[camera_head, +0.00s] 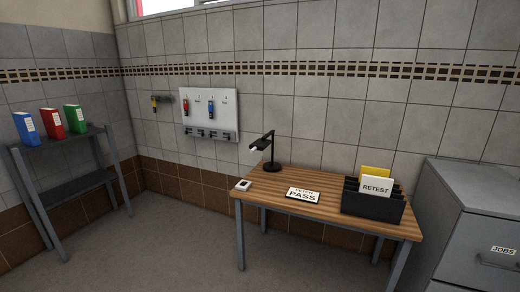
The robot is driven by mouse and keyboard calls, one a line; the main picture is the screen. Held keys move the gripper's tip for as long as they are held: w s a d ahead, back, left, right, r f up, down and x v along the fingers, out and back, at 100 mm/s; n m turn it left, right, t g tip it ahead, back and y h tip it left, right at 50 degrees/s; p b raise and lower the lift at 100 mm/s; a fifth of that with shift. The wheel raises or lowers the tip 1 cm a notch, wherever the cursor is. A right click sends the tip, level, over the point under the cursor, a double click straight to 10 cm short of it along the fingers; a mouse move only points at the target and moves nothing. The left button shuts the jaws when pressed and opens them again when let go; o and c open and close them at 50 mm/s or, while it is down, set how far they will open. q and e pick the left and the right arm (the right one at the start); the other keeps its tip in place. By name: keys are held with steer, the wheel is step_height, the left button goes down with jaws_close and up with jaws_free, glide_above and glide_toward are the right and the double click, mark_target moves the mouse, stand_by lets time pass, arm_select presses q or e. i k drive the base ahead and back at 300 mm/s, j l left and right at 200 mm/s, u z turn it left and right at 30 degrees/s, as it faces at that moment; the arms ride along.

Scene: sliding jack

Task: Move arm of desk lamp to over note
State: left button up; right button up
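A black desk lamp (272,151) stands upright near the back left of the wooden table. Its head (260,143) reaches out to the left and front of its post, over the table's left part. A white note card reading PASS (303,195) lies near the table's front middle, to the right of and nearer than the lamp's base. The lamp's head is not above this card. Neither of my grippers shows in the head view.
The table (330,211) also bears a small white box (243,185) at its left edge and a black file holder (372,204) with a RETEST card at right. A grey cabinet (475,225) stands right. A shelf (62,146) with binders stands left. The floor in front is clear.

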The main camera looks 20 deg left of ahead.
mark_target(262, 144)
steer(key=i, duration=1.45)
steer(key=u, duration=0.1)
